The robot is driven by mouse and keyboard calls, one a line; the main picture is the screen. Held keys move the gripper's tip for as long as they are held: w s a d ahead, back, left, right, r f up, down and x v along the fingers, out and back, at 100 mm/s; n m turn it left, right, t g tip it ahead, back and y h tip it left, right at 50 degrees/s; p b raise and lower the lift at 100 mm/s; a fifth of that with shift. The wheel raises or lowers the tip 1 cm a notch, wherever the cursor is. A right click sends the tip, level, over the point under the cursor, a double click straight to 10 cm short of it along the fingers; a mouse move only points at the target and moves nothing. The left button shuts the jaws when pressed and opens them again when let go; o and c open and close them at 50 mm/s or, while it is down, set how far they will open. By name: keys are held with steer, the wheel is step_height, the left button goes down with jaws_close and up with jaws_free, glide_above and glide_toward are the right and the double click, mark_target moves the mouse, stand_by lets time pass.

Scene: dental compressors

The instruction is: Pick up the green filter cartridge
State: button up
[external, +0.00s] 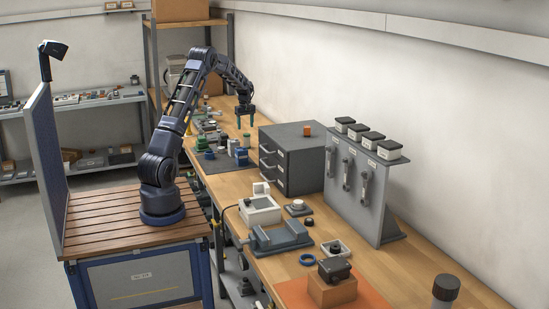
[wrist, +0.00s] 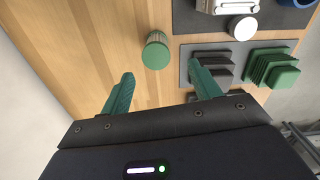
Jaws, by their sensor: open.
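The green filter cartridge (wrist: 156,50) stands on the bare wooden bench in the wrist view, a short cylinder with a green top and a paler ribbed side. In the external view it appears as a small green and pale cylinder (external: 246,140) below my gripper (external: 245,123). In the wrist view my gripper (wrist: 161,73) has its two green fingers spread wide, with nothing between them. The cartridge sits just beyond the fingertips, roughly centred between them, and is not touched.
A white-topped round part (wrist: 242,27) is near. A grey drawer cabinet (external: 295,165) stands close by on the bench.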

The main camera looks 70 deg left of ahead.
mark_target(247, 140)
step_height(247, 140, down, 5)
steer(key=shift+f, duration=0.2)
steer(key=shift+w+d+f, duration=0.1)
steer(key=shift+w+f, duration=0.1)
steer(key=shift+f, duration=1.1)
steer(key=shift+w+f, duration=0.15)
steer(key=shift+f, duration=1.1)
steer(key=c, duration=1.1)
steer(key=shift+r, duration=0.15)
